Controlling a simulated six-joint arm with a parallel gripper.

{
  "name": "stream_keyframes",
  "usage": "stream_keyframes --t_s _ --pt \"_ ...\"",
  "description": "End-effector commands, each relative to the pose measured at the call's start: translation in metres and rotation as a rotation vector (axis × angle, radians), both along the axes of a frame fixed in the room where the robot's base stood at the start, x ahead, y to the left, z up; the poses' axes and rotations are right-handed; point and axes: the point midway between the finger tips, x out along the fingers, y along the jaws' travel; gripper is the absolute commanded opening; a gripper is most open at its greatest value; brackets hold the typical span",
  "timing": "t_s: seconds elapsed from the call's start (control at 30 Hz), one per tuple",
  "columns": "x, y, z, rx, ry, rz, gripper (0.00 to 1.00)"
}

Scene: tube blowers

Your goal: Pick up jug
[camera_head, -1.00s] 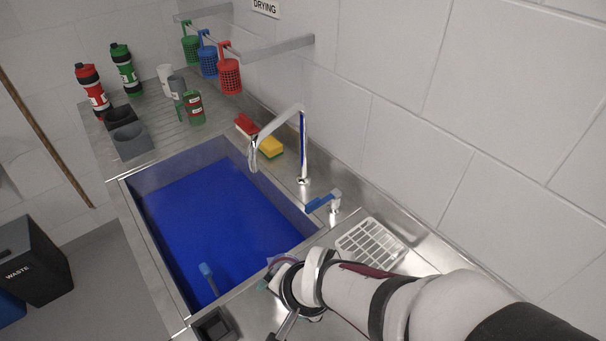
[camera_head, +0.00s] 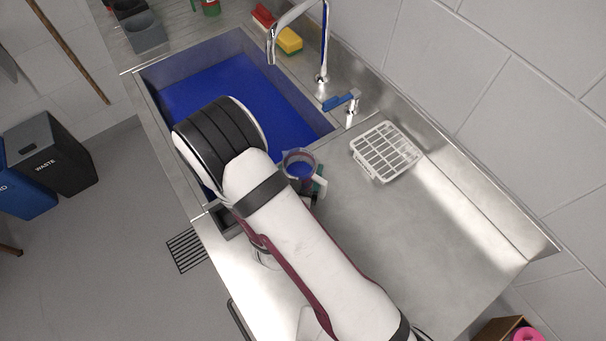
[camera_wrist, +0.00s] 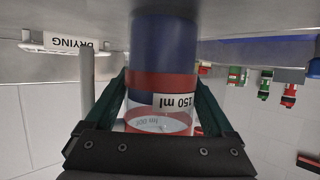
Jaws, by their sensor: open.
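The jug (camera_head: 299,165) is clear-walled with blue showing inside and stands by the near right edge of the sink, just beyond my arm in the head view. In the wrist view, which is upside down, the jug (camera_wrist: 163,45) fills the middle, with blue and red bands and a "150 ml" label. My gripper (camera_wrist: 160,88) is open, with one dark green finger on each side of the jug. Whether the fingers touch it I cannot tell. In the head view, my arm hides most of the gripper.
The sink (camera_head: 230,95) has a blue interior. A tap (camera_head: 322,50) and blue-handled lever (camera_head: 341,101) stand behind it. A white drying rack (camera_head: 385,152) lies to the right of the jug. A dark grey container (camera_head: 226,222) sits left of my arm. The steel counter at right is clear.

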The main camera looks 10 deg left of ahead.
Motion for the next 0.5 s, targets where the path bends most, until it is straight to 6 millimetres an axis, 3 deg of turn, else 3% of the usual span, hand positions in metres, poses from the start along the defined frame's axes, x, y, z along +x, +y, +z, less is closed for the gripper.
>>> stream_keyframes --t_s 0.1,0.3,0.5 --pt "0.0106 -0.0009 -0.0044 0.001 0.000 -0.001 0.88" --pt "0.0110 -0.0005 -0.0045 0.000 0.001 0.001 0.86" --pt "0.0108 -0.0005 -0.0045 0.000 0.001 0.001 0.50"
